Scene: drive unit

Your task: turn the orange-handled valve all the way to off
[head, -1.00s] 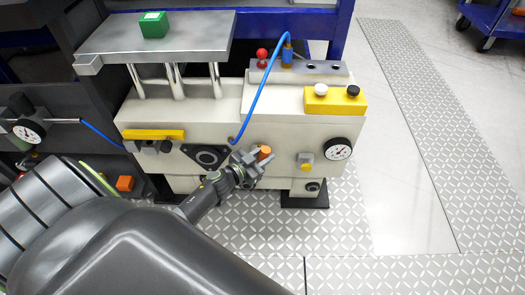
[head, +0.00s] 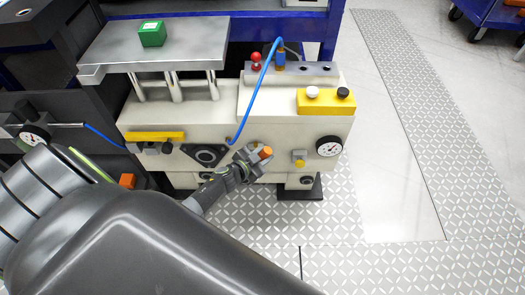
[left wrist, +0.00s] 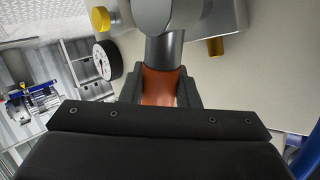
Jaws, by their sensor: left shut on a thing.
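The orange valve handle (head: 266,153) shows at the tip of my left gripper (head: 257,157), on the front of the cream drive unit (head: 226,128). In the left wrist view the orange handle (left wrist: 159,87) sits between the two dark fingers of my left gripper (left wrist: 160,90), which is shut on it. A grey metal stem and round hub (left wrist: 165,45) lie beyond the orange part. My arm and gripper hide part of the valve body in the head view. My right gripper is not in view.
A round gauge (head: 329,147) and a small yellow knob (head: 299,158) are right of the valve. A blue hose (head: 260,90) runs down the front. A yellow button box (head: 326,100) and green block (head: 152,34) are above. The floor (head: 350,215) at right is clear.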

